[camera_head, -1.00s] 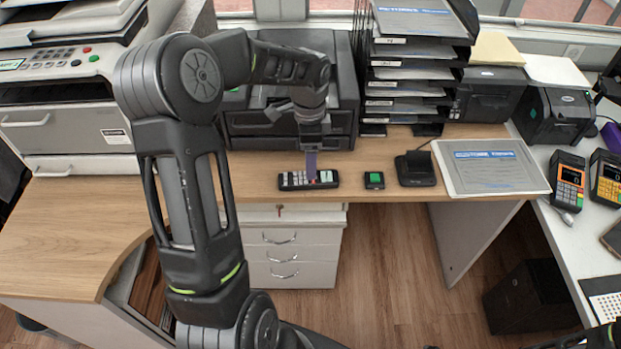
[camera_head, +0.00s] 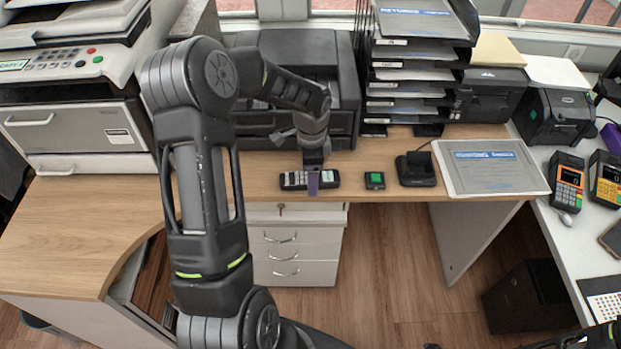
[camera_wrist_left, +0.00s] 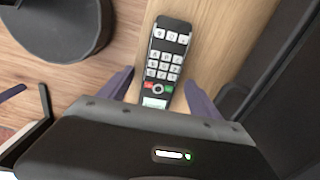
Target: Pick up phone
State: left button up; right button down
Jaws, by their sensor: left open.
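The phone (camera_head: 292,180) is a black handset with pale keys, lying face up on the wooden counter near its front edge. In the left wrist view my left gripper (camera_wrist_left: 158,90) is open, with one purple finger on each side of the phone's lower end. I see no contact; the phone's lowest end is hidden by the gripper body.
A small box with a green button (camera_head: 374,180) and a black cradle (camera_head: 415,170) stand right of the phone. A clipboard with paper (camera_head: 490,168) lies farther right. A black printer (camera_head: 345,95) stands close behind. Bare counter (camera_head: 70,230) lies to the left.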

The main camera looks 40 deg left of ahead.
dwell(0.5)
pick_arm(q)
grip_shut()
dwell(0.7)
